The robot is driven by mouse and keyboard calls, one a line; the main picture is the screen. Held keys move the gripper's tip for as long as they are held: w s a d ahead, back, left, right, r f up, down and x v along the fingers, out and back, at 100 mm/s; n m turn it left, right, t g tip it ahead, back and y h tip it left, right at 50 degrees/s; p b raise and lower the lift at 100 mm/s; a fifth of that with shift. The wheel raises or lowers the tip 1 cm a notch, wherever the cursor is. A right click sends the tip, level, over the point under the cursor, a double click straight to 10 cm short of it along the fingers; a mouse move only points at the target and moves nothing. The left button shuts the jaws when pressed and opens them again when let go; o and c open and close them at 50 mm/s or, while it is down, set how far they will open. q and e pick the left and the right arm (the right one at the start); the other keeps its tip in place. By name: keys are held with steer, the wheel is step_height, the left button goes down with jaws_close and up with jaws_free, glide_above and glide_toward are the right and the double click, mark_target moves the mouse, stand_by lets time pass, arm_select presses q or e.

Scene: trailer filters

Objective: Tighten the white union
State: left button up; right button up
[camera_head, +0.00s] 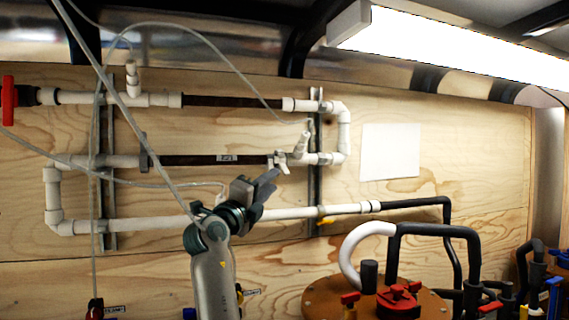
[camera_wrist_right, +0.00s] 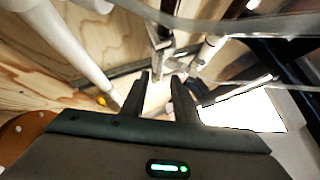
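White fittings sit at both ends of the dark middle pipe (camera_head: 190,160) on the wooden wall. I cannot tell for certain which is the white union. My right gripper (camera_head: 273,178) is in front of the wall, just below the right-end fitting. In the right wrist view its two dark fingers (camera_wrist_right: 160,82) are apart with nothing between them. A pale fitting (camera_wrist_right: 160,42) shows beyond the fingertips. My left gripper is not in view.
A white pipe (camera_head: 300,213) runs below the gripper. Thin clear tubes (camera_head: 140,110) hang across the left of the wall. A round wooden top with red valves (camera_head: 398,298) and black hoses stands at lower right. A white sheet (camera_head: 390,151) is on the wall.

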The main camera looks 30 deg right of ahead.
mark_target(284, 168)
steer(key=p+x, duration=0.3)
steer(key=x, duration=0.4)
steer(key=shift+r, duration=0.2)
steer(key=shift+w+d+r+p, duration=0.1)
steer(key=shift+w+d+p, duration=0.25)
steer(key=shift+d+p, duration=0.2)
steer(key=shift+d, duration=0.1)
jaws_close()
stand_by(0.6)
